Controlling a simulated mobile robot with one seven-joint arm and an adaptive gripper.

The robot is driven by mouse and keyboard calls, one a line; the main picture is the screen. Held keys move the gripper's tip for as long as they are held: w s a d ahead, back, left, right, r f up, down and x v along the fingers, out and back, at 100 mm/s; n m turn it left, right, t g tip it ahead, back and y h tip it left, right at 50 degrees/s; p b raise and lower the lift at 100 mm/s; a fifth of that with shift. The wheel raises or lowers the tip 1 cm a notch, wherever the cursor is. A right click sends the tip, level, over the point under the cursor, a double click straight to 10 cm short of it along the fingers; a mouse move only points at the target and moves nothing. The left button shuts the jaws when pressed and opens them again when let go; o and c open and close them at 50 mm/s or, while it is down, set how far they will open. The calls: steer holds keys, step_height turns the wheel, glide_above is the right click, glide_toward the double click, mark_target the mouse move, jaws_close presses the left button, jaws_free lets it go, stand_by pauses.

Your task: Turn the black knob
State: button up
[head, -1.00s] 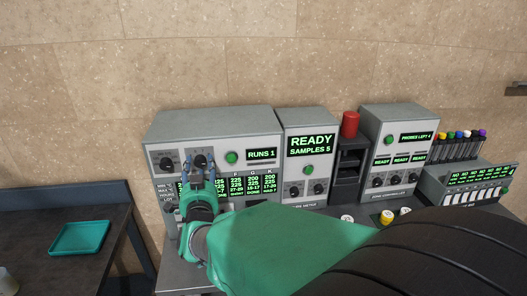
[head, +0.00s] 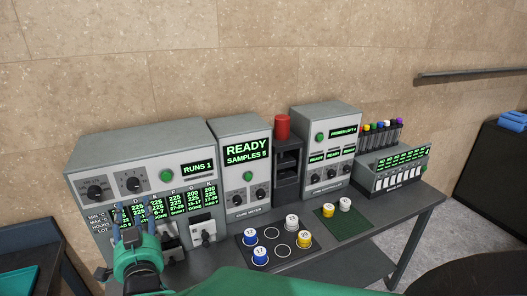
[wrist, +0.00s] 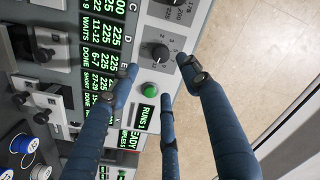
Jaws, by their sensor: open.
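Several black knobs show, and I cannot tell which one the task means. On the grey left machine, one black knob (head: 95,191) is at the left and a second (head: 132,184) is right of it. In the wrist view a black knob (wrist: 158,52) with a numbered dial lies between and beyond my fingers, with a gap. My gripper (head: 130,237) has a green body and blue fingers. It is in front of the machine's lower left part, below the knobs. In the wrist view its fingers (wrist: 162,82) are spread and empty.
A green button (head: 166,175) sits right of the knobs; the wrist view also shows it (wrist: 149,89) close to my fingers. The cure meter (head: 243,165) and zone controller (head: 330,140) stand to the right. A dark sample tray (head: 262,240) with coloured caps lies in front.

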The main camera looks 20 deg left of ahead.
steer(key=shift+v, duration=0.9)
steer(key=shift+d, duration=0.1)
jaws_close()
steer(key=w+d+m+p, duration=0.4)
steer(key=d+m+p, duration=0.4)
steer(key=m+p, duration=0.4)
steer(key=p, duration=0.2)
steer(key=shift+w+d+h+p, duration=0.25)
steer(key=shift+w+h+p, duration=0.05)
steer(key=shift+w+p, duration=0.1)
steer(key=shift+f, duration=0.1)
